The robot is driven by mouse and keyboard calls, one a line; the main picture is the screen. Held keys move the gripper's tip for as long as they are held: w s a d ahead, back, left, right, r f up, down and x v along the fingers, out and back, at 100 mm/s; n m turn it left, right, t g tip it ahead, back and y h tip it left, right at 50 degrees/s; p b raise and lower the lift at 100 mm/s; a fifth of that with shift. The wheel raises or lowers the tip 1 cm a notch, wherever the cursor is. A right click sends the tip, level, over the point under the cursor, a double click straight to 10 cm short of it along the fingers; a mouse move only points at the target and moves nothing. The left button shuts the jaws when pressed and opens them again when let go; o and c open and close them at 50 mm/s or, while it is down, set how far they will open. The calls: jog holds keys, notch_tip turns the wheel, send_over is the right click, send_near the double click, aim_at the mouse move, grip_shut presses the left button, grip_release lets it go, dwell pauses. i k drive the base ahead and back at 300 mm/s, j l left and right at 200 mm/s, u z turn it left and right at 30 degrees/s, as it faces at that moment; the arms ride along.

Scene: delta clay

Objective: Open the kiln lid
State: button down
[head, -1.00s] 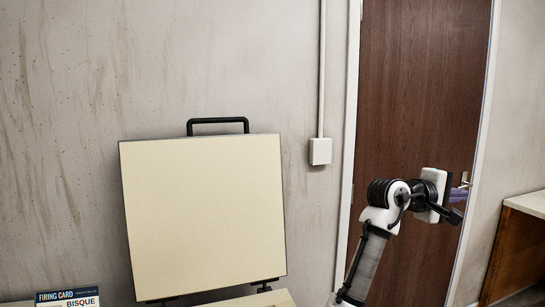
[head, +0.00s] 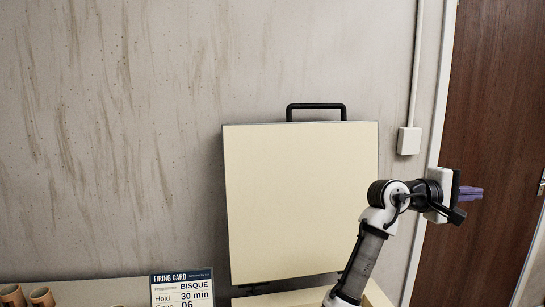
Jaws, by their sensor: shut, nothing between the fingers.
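The kiln lid (head: 295,200) is a cream square panel standing raised, close to upright, in front of the wall. Its black handle (head: 316,106) is at the top edge. The cream kiln rim (head: 290,299) shows below the lid at the bottom edge of the view; the inside of the kiln is out of view. My gripper (head: 474,193) is to the right of the lid, apart from it, pointing right, with its purple fingers shut and empty. My arm covers the lid's lower right corner.
A firing card (head: 183,288) stands at the lower left, left of the kiln. Clay cups (head: 42,296) stand on a shelf at the far left. A brown door (head: 490,120) is behind my gripper. A white wall box (head: 409,141) is right of the lid.

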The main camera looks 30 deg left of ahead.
aim_at(295, 192)
jog(key=k+j+u, duration=0.1)
jog(key=j+u, duration=0.25)
jog(key=j, duration=0.6)
jog(key=j+u, duration=0.35)
jog(key=j, duration=0.6)
jog(key=i, duration=0.05)
